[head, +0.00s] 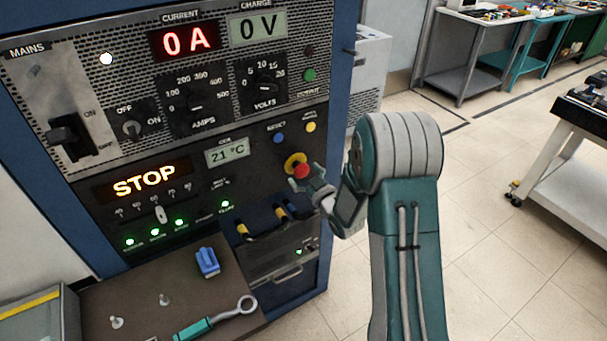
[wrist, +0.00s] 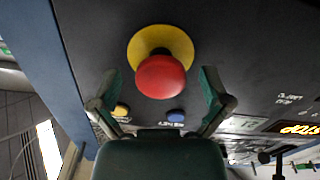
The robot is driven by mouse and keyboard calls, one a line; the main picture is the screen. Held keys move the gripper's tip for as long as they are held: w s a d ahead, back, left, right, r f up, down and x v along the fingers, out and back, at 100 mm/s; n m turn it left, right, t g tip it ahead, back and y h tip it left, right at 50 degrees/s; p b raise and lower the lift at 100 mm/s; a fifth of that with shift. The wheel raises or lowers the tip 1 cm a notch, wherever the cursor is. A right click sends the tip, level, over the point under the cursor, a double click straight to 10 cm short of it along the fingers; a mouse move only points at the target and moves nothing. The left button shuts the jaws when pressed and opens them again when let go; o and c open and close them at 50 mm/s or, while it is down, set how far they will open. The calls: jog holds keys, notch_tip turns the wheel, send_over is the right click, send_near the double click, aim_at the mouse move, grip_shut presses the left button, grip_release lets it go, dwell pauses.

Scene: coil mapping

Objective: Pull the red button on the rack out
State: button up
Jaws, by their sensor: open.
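The red button (head: 302,171) is a round mushroom head on a yellow collar, on the rack's (head: 325,150) dark front panel at its right side. In the wrist view the red button (wrist: 161,77) stands out from its yellow collar (wrist: 180,42) on a short dark stem. My gripper (head: 318,180) is just in front of the button. In the wrist view the two fingers of my gripper (wrist: 160,88) are spread wide, one on each side of the button, with visible gaps. It holds nothing.
A blue button (head: 278,138) and a yellow button (head: 311,127) sit above the red one. Cables (head: 262,222) loop out below it. A STOP display (head: 145,180) is lit at left. A shelf (head: 130,285) juts out low, with a blue block (head: 208,261) and a wrench (head: 215,318) on it.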

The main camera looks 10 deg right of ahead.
jog(key=v, duration=1.2)
